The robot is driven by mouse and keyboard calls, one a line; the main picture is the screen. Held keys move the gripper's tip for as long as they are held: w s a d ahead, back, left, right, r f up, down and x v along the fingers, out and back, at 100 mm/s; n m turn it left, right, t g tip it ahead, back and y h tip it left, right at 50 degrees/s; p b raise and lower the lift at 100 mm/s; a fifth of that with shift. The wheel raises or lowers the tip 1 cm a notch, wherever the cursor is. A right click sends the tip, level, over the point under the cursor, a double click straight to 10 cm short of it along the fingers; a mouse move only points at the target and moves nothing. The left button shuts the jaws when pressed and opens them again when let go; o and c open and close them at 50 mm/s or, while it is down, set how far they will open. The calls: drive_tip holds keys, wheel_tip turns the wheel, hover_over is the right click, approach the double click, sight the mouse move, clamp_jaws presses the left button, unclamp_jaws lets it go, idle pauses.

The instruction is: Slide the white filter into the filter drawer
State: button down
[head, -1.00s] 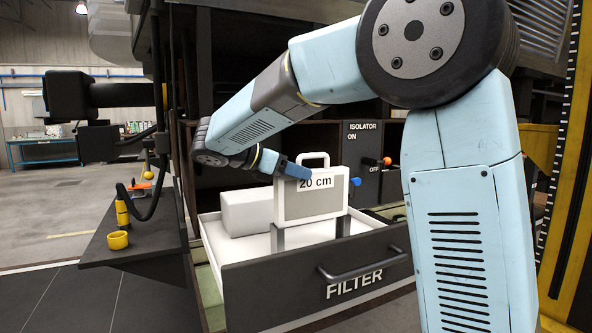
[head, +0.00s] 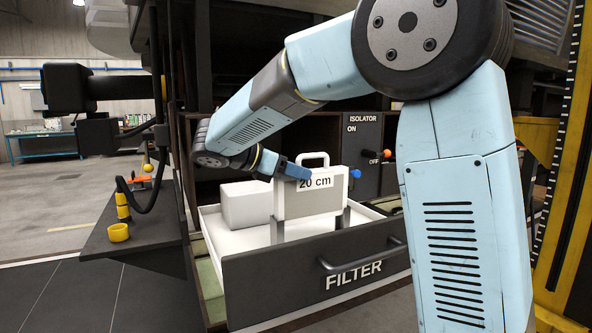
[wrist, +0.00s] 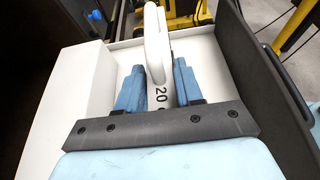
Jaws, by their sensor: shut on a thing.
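The white filter (head: 332,190), with a grey face, a "20 cm" label and a top handle, stands upright in the open filter drawer (head: 262,277). In the head view it sits between two grey upright guides; I cannot tell whether it is fully seated. My gripper (head: 296,171) is shut on the filter's upper part near the handle. In the wrist view my blue fingers (wrist: 160,88) lie on both sides of the filter's white edge (wrist: 158,45). The filter's lower edge is partly hidden by the drawer front.
A white block (head: 246,206) lies in the drawer behind and left of the filter. The isolator panel (head: 364,150) with a blue knob and an orange-tipped lever is behind.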

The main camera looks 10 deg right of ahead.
sight(296, 195)
drive_tip(key=shift+f, duration=3.1)
drive_tip(key=c, duration=0.6)
unclamp_jaws()
drive_tip(key=shift+c, duration=0.2)
drive_tip(key=v, duration=1.4)
drive_tip(key=shift+f, duration=0.1)
